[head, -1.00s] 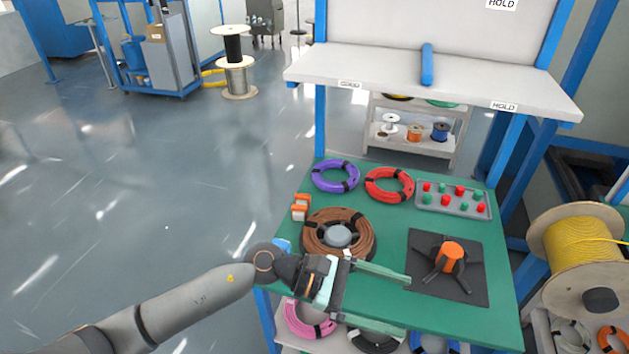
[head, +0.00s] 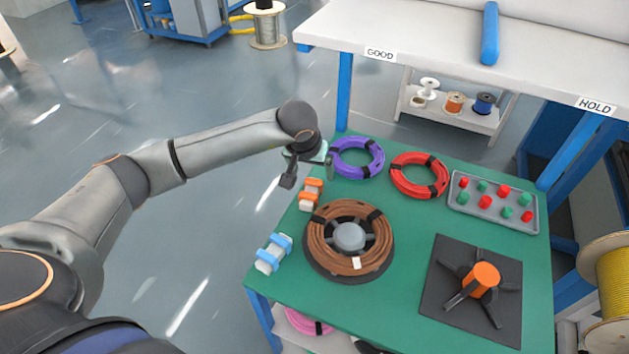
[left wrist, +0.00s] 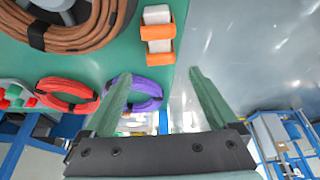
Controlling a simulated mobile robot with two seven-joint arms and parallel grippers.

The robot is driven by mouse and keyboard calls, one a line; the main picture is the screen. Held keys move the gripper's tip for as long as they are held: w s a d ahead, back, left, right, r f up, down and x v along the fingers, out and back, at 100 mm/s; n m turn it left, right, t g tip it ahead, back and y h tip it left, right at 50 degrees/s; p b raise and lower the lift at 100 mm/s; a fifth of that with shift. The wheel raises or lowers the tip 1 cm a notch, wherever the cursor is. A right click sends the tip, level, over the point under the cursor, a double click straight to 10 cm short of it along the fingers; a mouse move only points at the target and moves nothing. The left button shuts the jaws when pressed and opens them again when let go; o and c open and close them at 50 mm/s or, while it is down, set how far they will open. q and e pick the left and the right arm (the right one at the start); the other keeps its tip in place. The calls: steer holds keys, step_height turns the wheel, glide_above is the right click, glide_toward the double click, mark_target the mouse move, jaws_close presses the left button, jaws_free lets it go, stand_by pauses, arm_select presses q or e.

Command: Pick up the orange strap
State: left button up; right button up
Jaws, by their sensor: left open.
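The orange strap (head: 311,192) shows as two orange pieces with a white part between them, at the left edge of the green table top. In the left wrist view, the orange strap (left wrist: 158,52) is ahead of the fingertips, roughly between their directions. My left gripper (head: 308,174) is open and empty, above the table's left edge, just behind the orange strap in the head view. Its two spread green fingers also show in the left wrist view (left wrist: 158,76). My right gripper is not in view.
A blue-strapped white piece (head: 269,254), a brown cable coil (head: 325,246), a purple coil (head: 352,168) and a red coil (head: 412,189) lie nearby. A grey tray (head: 542,225) and a dark mat with an orange-topped spider (head: 484,276) are to the right.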

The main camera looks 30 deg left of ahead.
mark_target(315, 179)
arm_select(q)
steer(key=x, duration=0.7)
steer(key=shift+w+a+f, duration=0.1)
steer(key=c, duration=1.4)
steer(key=shift+r, duration=0.75)
steer(key=v, duration=0.3)
steer(key=s+v, duration=0.1)
steer(key=v, duration=0.5)
steer(key=shift+s+d+f, duration=0.25)
steer(key=shift+d, duration=0.1)
steer(key=s+d+r, duration=0.2)
steer(key=s+r, duration=0.1)
steer(key=s, duration=0.5)
steer(key=shift+s+d+r+b, duration=0.3)
steer(key=shift+d+r+b, duration=0.1)
steer(key=shift+b, duration=0.05)
